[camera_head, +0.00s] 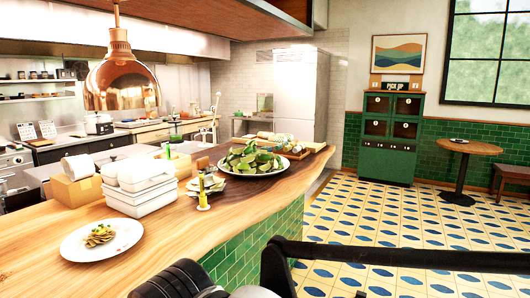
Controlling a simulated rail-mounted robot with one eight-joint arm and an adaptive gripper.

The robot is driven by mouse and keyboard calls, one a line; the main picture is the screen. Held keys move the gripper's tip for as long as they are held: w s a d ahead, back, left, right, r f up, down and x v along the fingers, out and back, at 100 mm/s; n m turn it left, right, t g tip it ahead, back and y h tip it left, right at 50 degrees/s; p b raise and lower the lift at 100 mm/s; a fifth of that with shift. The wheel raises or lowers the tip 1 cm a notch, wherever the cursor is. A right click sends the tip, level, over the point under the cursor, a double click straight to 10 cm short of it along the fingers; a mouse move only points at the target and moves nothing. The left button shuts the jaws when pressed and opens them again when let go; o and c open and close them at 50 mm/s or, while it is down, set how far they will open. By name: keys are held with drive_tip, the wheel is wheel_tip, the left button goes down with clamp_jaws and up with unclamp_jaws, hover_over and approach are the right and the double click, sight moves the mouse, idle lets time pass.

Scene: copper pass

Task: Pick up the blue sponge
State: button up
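I cannot make out a blue sponge anywhere in the head camera view. The wooden counter (215,222) runs from the lower left towards the back, with dishes and food on it. Dark parts of my own arm cross the bottom edge and the lower right. My gripper's fingertips do not show, so I cannot see what they hold.
A plate of food (72,243), white containers (140,200), a cardboard box (78,192), a small yellow bottle (203,198) and a platter of greens (253,162) stand on the counter. A copper lamp (122,78) hangs above. Tiled floor (365,215) lies open at right.

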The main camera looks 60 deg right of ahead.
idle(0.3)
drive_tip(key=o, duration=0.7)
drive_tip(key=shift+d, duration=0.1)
